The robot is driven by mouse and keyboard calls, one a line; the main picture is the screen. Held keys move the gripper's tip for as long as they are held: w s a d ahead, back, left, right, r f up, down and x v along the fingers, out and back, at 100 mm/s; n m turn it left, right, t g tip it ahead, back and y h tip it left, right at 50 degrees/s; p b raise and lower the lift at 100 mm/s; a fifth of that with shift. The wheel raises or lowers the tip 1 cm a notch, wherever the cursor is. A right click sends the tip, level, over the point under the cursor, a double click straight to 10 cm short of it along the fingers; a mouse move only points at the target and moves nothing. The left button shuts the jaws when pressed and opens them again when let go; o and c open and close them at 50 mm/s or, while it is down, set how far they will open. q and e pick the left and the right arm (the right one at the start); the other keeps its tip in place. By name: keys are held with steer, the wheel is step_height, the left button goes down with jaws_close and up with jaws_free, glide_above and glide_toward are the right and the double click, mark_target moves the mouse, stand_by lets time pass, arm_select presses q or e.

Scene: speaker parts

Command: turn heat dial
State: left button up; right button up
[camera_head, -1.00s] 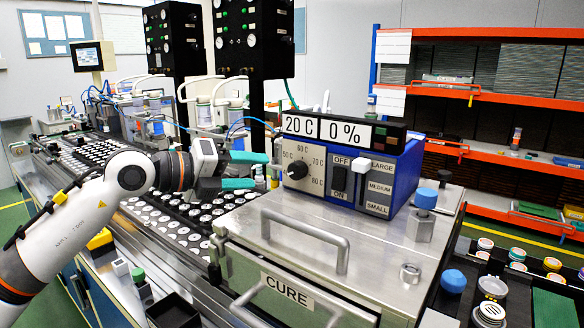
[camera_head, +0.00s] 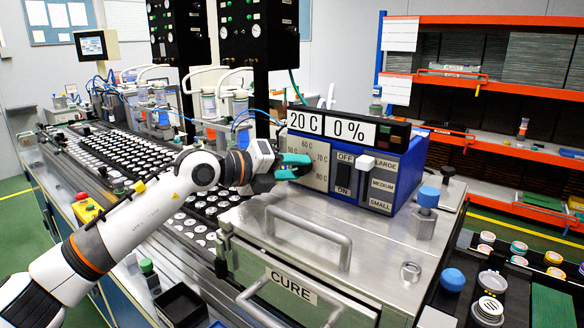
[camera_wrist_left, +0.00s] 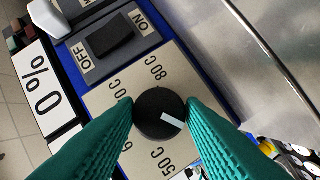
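The heat dial is a round black knob (camera_wrist_left: 157,113) with a white mark, on a beige plate (camera_wrist_left: 113,92) labelled 50 C to 80 C. In the left wrist view, the mark points to the lower right, off the printed numbers. The dial sits on the front of the blue control box (camera_head: 405,172), whose display (camera_head: 304,122) reads 20 C and 0 %. My left gripper (camera_head: 293,166) has its teal fingers on both sides of the knob, apparently touching it; it also shows in the left wrist view (camera_wrist_left: 160,104). In the head view the gripper hides the knob. My right gripper is out of view.
A black OFF/ON rocker switch (camera_head: 343,175) and a white-knobbed size slider (camera_head: 366,162) sit right of the dial. The metal CURE box (camera_head: 330,215) with handles lies below. Trays of round parts (camera_head: 125,150) stand at left. Orange shelves (camera_head: 480,90) stand behind at right.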

arm_select(q)
steer(key=c, duration=0.5)
steer(key=m+y+b, duration=0.1)
steer(key=m+b, duration=0.1)
steer(key=shift+d+f+m+y+b, duration=0.1)
steer(key=shift+m+y+b, duration=0.2)
steer(key=shift+b, duration=0.1)
steer(key=shift+s+d+m+t+y+b, duration=0.1)
steer(key=shift+m+t+y+b, duration=0.2)
steer(key=shift+m+y+b, duration=0.75)
steer(key=shift+m+h+b, duration=0.25)
steer(key=shift+b, duration=0.3)
steer(key=o, duration=1)
steer(key=shift+r, duration=0.2)
